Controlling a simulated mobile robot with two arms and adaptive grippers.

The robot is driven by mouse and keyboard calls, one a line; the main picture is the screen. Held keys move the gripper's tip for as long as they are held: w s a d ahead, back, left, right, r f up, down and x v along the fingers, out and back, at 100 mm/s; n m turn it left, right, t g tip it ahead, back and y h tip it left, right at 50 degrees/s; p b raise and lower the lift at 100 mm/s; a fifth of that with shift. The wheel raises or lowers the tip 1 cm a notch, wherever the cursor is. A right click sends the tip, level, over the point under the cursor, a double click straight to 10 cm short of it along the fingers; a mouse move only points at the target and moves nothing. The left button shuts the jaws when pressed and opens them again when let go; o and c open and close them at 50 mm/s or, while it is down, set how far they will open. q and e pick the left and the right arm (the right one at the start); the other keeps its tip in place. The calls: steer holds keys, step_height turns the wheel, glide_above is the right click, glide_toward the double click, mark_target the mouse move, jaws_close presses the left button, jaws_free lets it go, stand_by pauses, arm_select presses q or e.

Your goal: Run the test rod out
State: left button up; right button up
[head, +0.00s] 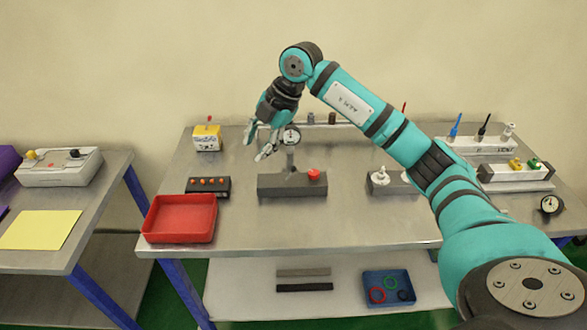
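My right gripper (257,147) hangs above the table's back left part, its fingers apart with nothing visible between them. It is up and left of a dark grey block (292,186) that bears a red knob (314,174) and a grey upright piece. A round gauge (290,136) shows just right of the fingers. Behind it a pale bar (345,124) runs along the table's back, with short dark cylinders above it, partly hidden by my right arm. I cannot tell which part is the test rod. My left gripper is out of view.
A red tray (180,237), a black box with orange buttons (208,186) and a yellow-topped box (207,138) stand on the left. A block with a white handwheel (380,177) stands mid-table. Valve racks (478,148) and another gauge (549,205) are right. The table's front middle is clear.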

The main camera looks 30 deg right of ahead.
mark_target(294, 169)
steer(key=s+d+r+m+g+h, duration=0.1)
steer(key=d+m+h, duration=0.1)
steer(key=d, duration=0.3)
steer(key=s+d+r+m+h, duration=0.1)
steer(key=d+r+m+h, duration=0.1)
steer(key=d, duration=0.4)
steer(key=p+x, duration=0.1)
steer(key=x, duration=0.4)
steer(key=p+x, duration=0.1)
steer(key=x, duration=0.5)
steer(key=p+x, duration=0.2)
steer(key=x, duration=0.4)
steer(key=shift+s+a+f, duration=0.1)
steer(key=shift+a+f, duration=0.05)
steer(key=shift+a, duration=0.15)
steer(key=shift+c, duration=0.3)
jaws_close()
